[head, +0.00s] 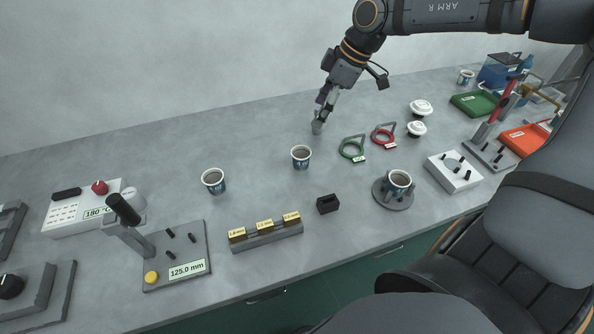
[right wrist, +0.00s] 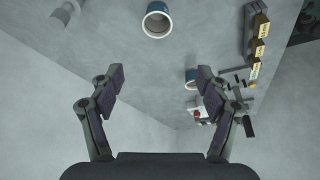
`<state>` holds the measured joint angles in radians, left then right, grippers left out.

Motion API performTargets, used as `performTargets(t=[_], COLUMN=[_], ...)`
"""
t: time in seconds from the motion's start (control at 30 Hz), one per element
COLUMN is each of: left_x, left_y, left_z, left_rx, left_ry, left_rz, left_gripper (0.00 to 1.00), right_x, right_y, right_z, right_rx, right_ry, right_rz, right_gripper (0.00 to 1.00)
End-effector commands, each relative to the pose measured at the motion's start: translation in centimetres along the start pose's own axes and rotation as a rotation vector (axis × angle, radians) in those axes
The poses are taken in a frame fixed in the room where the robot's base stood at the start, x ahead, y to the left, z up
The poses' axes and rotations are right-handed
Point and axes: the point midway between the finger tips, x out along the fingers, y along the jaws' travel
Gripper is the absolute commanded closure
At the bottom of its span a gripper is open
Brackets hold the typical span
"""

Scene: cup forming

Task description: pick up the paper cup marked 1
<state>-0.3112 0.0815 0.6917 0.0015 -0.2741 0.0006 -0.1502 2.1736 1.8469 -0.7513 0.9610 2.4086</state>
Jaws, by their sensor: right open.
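Several white-and-blue paper cups stand upright on the grey bench; their marks are too small to read, so I cannot tell which is number 1. In the head view one cup (head: 301,158) stands at the middle, another cup (head: 214,182) left of it, one cup (head: 398,182) sits on a round grey stand (head: 381,201), and one cup (head: 466,77) is at the far right. My right gripper (head: 318,124) is above the bench behind the middle cup, apart from it. In the right wrist view its fingers (right wrist: 161,85) are spread and empty, with a cup (right wrist: 157,22) beyond them. My left gripper is out of view.
A green ring tool (head: 352,149) and a red ring tool (head: 383,136) lie right of the middle cup. A small black block (head: 327,204) and a labelled gauge rack (head: 266,236) stand in front. A 125.0 mm fixture (head: 178,255) is at left. The bench's back left is clear.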

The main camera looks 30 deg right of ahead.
Motion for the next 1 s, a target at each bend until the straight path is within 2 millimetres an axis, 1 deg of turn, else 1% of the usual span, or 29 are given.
performTargets(t=[0.03, 0.13, 0.2, 0.23, 0.3, 0.47, 0.53, 0.6, 0.7, 0.73, 0.83, 1.0], left_x=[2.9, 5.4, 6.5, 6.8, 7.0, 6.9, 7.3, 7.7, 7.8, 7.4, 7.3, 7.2], left_y=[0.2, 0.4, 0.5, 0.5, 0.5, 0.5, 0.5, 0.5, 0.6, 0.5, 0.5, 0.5], left_z=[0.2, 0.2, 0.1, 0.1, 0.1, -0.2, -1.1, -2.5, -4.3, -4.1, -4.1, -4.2], left_rx=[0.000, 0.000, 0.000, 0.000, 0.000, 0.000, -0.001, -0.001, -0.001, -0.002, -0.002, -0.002], left_ry=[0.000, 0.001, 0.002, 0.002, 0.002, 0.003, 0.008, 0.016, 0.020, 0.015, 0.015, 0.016], left_rz=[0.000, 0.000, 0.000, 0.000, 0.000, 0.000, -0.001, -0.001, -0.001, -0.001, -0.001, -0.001], left_gripper=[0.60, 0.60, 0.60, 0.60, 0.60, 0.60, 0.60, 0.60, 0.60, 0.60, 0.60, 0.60], right_x=[2.7, 5.1, 6.2, 6.5, 6.8, 6.8, 7.5, 8.7, 10.0, 10.2, 11.4, 11.9], right_y=[0.0, 0.0, 0.0, 0.0, 0.0, 0.0, 0.0, 0.0, 0.0, 0.0, 0.0, 0.0], right_z=[1.1, 2.1, 2.6, 2.7, 2.8, 2.7, 2.9, 3.0, 2.9, 2.8, 2.7, 2.6], right_rx=[0.000, 0.000, 0.000, 0.000, 0.000, 0.000, 0.000, 0.001, 0.000, 0.000, 0.000, -0.001], right_ry=[0.000, 0.001, 0.001, 0.001, 0.001, 0.001, -0.001, -0.002, -0.003, -0.004, -0.001, 0.001], right_rz=[0.000, 0.000, 0.000, 0.000, 0.000, 0.000, -0.002, -0.001, -0.001, -0.003, -0.002, 0.000], right_gripper=[0.24, 0.24, 0.24, 0.24, 0.24, 0.24, 0.24, 0.24, 0.24, 0.24, 0.24, 0.24])
